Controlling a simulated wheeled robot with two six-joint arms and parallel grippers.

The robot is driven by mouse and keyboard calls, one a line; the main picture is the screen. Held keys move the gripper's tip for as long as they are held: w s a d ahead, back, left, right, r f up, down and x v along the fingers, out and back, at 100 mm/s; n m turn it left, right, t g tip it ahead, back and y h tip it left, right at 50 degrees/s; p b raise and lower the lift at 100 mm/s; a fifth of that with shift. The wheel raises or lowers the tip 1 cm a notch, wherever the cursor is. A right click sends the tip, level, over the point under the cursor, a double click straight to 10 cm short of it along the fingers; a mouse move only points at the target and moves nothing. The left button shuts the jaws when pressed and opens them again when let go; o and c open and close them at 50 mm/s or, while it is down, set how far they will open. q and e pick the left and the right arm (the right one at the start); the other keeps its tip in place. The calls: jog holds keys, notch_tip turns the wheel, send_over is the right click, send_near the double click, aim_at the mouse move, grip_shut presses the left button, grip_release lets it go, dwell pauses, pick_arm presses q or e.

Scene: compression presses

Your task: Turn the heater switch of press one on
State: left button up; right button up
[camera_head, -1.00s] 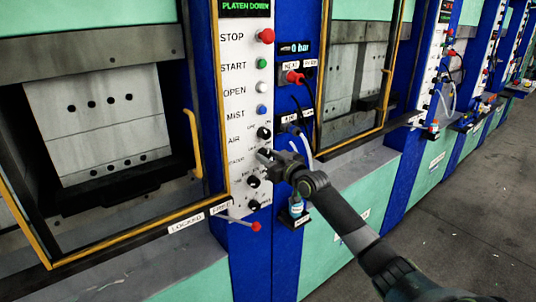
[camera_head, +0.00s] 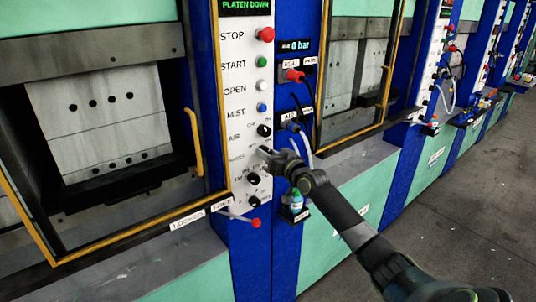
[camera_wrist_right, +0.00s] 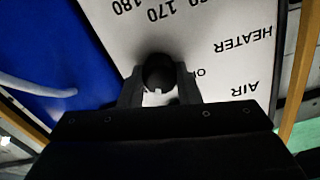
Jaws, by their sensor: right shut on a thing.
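Press one's white control panel (camera_head: 236,100) carries a column of buttons and black knobs. My right gripper (camera_head: 264,155) is at the panel by the HEATER label, just below the AIR knob (camera_head: 264,130). In the right wrist view, its fingers (camera_wrist_right: 158,85) are shut on a round black knob, the heater switch (camera_wrist_right: 158,70), with a white mark on its lower edge in the picture. The HEATER label (camera_wrist_right: 243,40) reads upside down beside it. In the head view my gripper hides this knob. My left gripper is not in view.
Two more black knobs (camera_head: 253,178) sit just below my gripper. A red-tipped lever (camera_head: 254,223) sticks out lower down. To the right are hoses (camera_head: 306,148) and a small bottle (camera_head: 296,200). The yellow door handle (camera_head: 195,142) is on the left.

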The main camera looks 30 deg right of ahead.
jog(key=o, duration=1)
jog(key=shift+s+d+p, duration=0.25)
jog(key=shift+s+p, duration=0.75)
jog(key=shift+s, duration=1.9)
jog(key=shift+s+d+p, duration=0.2)
jog(key=shift+s+p, duration=0.8)
jog(key=shift+s, duration=1.9)
jog(key=shift+s+d+p, duration=0.25)
jog(key=shift+s+p, duration=0.75)
jog(key=shift+s, duration=1.9)
